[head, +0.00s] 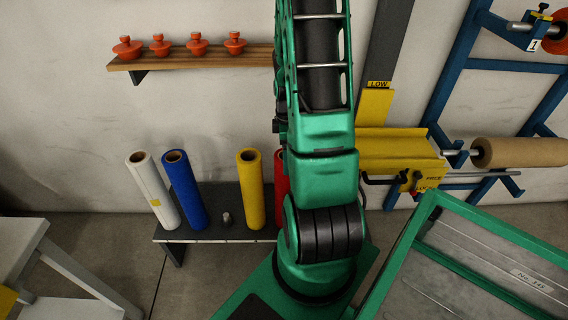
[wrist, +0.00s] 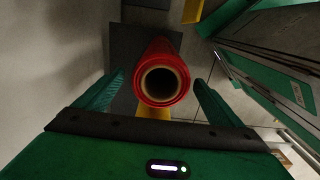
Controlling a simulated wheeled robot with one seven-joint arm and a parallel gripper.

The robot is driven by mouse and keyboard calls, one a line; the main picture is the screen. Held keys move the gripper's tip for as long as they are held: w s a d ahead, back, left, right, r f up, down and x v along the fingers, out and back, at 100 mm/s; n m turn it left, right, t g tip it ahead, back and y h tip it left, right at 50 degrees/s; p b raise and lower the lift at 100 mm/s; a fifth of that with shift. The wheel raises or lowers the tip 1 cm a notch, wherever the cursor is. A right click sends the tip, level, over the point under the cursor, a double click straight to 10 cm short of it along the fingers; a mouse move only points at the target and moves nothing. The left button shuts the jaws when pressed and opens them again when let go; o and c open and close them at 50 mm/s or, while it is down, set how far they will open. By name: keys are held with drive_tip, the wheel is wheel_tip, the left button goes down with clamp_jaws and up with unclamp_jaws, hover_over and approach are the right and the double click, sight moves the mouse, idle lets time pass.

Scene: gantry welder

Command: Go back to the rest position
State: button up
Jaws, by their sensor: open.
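My gripper (wrist: 160,78) is open in the wrist view, with one green finger on each side of the red roll (wrist: 163,50). The roll's open end faces the wrist camera, and a gap shows between it and each finger. In the head view the red roll (head: 280,188) stands upright at the right end of the low dark bench (head: 210,229), mostly hidden behind my green arm. My gripper is hidden in the head view. My arm is extended toward the bench and wall.
White (head: 152,192), blue (head: 186,190) and yellow (head: 250,188) rolls stand upright on the bench beside a small grey metal piece (head: 226,218). A wooden shelf (head: 190,60) holds several orange knobbed pieces. A yellow machine (head: 398,152) and green-framed panel (head: 490,262) stand right. A white table (head: 25,245) stands left.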

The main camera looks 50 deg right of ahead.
drive_tip(key=shift+r, duration=1)
drive_tip(key=a+r+m, duration=0.1)
drive_tip(key=r, duration=0.1)
drive_tip(key=s+a+r+m, duration=0.1)
drive_tip(key=r, duration=0.2)
drive_tip(key=a+r+m, duration=0.1)
drive_tip(key=a+r, duration=0.1)
drive_tip(key=shift+s+r+h, duration=0.25)
drive_tip(key=shift+r+h, duration=0.05)
drive_tip(key=s+a+r+m, duration=1.1)
drive_tip(key=s+a+r, duration=0.1)
drive_tip(key=a+r, duration=0.1)
drive_tip(key=shift+s+r+y, duration=0.2)
drive_tip(key=shift+y, duration=0.2)
